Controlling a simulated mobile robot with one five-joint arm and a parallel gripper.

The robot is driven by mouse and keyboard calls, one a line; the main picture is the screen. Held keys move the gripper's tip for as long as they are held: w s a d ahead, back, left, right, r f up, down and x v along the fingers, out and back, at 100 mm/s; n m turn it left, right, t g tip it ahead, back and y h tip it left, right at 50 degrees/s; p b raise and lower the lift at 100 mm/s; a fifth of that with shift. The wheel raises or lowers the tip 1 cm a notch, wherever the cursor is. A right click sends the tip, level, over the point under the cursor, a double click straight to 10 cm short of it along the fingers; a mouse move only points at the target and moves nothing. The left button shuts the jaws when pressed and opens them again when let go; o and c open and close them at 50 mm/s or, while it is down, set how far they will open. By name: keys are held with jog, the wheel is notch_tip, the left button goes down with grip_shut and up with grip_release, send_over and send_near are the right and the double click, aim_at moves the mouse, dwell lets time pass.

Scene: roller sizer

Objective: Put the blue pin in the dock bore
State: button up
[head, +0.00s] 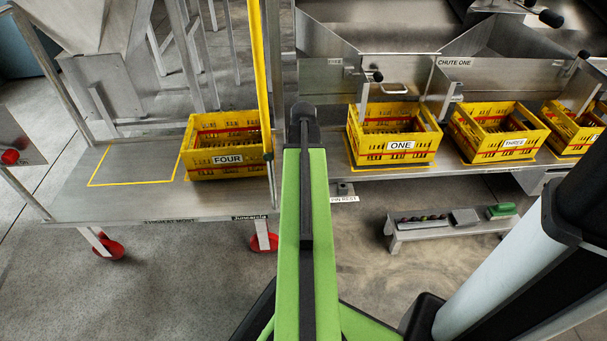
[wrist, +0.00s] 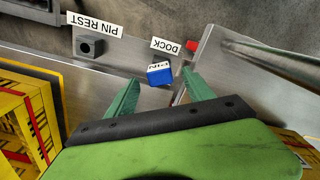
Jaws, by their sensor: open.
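In the wrist view the blue pin (wrist: 158,74) shows its blue head with a white top marked PIN. It is beside the DOCK label (wrist: 166,46), at the metal ledge. The head covers what is under it, so I cannot tell how deep it sits in the dock bore. My gripper (wrist: 162,77) is open, with one green finger on each side of the pin head and a gap on both sides. The pin rest block (wrist: 90,47) has an empty dark bore. In the head view my arm hides the gripper, pin and dock.
A small red part (wrist: 192,46) is right of the DOCK label. Yellow crate FOUR (head: 227,150) stands on the wheeled metal table (head: 130,203); crate ONE (head: 400,157) and others stand on the right shelf. A low bench (head: 450,227) with small items stands on the floor.

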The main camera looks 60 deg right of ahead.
notch_tip(320, 180, up, 14)
jog(key=p, duration=1.2)
jog(key=shift+s, duration=0.1)
